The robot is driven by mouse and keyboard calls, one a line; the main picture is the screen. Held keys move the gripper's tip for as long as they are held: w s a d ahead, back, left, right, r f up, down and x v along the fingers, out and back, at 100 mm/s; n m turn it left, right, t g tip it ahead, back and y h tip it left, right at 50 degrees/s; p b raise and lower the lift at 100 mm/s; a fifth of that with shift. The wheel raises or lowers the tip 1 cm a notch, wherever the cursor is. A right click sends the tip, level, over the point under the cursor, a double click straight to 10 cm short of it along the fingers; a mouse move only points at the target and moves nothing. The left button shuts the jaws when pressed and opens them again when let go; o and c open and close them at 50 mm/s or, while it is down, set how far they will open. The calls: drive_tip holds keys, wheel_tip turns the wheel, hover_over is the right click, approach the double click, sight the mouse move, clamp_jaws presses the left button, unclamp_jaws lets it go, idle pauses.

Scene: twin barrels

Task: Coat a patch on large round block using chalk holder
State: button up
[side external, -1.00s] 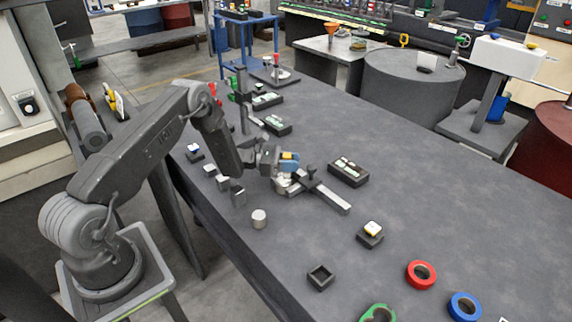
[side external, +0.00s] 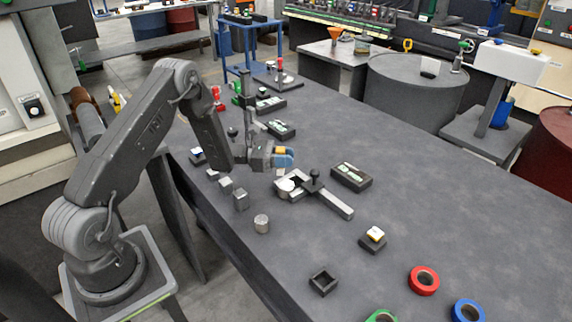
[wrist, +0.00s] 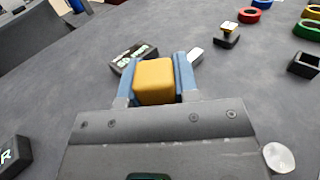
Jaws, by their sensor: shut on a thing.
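My gripper (side external: 285,158) has blue fingers. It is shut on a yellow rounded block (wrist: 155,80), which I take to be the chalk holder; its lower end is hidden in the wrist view. In the side view the gripper is above and slightly left of a clamp (side external: 330,199) with a long grey bar, apart from it. A pale round block (side external: 287,184), probably the large round block, sits in the clamp's jaws. I cannot tell whether its surface bears a coating. In the wrist view the held block and fingers hide most of the clamp.
A grey cylinder (side external: 261,224) and small metal blocks (side external: 240,199) stand near the table's left edge. A small stand with a yellow-topped block (side external: 373,238), an open black box (side external: 323,281) and coloured rings (side external: 423,281) lie nearer.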

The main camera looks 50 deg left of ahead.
wheel_tip(320, 180, up, 3)
drive_tip(key=shift+f, duration=0.15)
idle(0.7)
